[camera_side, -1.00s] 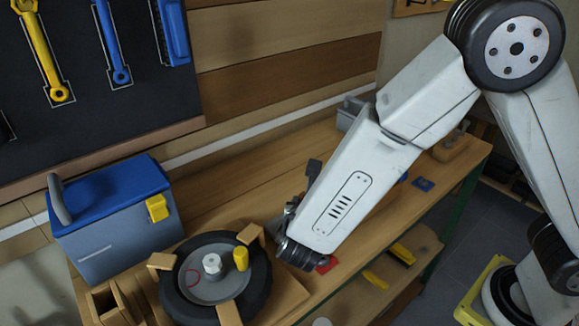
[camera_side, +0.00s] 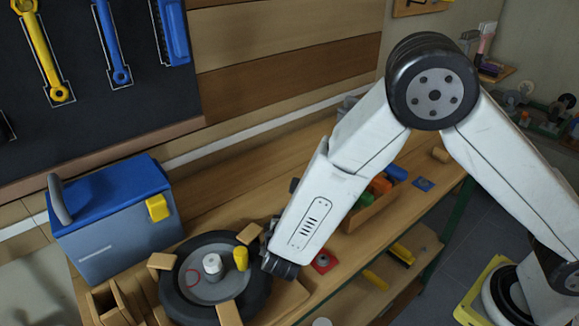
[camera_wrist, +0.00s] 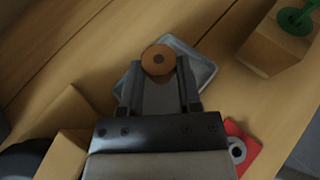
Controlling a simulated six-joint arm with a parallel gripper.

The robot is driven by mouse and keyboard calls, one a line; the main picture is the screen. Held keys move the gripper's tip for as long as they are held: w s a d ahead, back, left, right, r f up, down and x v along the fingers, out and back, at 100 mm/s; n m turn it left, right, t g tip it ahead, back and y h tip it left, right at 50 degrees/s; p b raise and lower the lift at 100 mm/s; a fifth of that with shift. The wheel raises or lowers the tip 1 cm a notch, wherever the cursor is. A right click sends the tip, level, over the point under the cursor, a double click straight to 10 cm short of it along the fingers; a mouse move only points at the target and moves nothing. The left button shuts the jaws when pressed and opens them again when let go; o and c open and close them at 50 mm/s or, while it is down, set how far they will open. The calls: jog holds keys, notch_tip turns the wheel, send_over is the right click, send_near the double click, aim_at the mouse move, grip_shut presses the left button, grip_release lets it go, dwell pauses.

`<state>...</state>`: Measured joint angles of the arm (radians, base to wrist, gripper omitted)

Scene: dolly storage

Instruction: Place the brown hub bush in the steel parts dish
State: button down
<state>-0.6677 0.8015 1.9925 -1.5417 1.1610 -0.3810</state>
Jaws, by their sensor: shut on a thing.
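The brown hub bush (camera_wrist: 158,59), a round disc with a dark centre hole, is between the fingertips of my gripper (camera_wrist: 158,82) in the wrist view. My gripper is shut on it. The steel parts dish (camera_wrist: 205,72), a grey square tray, lies beneath and beyond the bush in the wrist view, partly covered by the bush and fingers. The height of the bush over the dish cannot be told. In the side view my gripper (camera_side: 268,235) is mostly hidden by my arm, to the right of the wheel; bush and dish do not show there.
A wheel (camera_side: 188,293) lies among wooden blocks at the bench's front left, with a blue toolbox (camera_side: 110,225) behind. A red piece with a metal ring (camera_wrist: 236,150) lies right of my gripper. A wooden box (camera_side: 368,210) holds coloured parts.

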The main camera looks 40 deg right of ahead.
jog(key=shift+f, duration=0.7)
jog(key=shift+f, duration=0.1)
jog(key=shift+c, duration=1.5)
grip_release()
jog(key=shift+s+a+r, duration=0.25)
jog(key=shift+a+r, duration=0.05)
jog(key=v, duration=1.1)
jog(key=shift+s+a, duration=0.1)
jog(key=shift+s, duration=0.05)
jog(key=shift+f, duration=0.1)
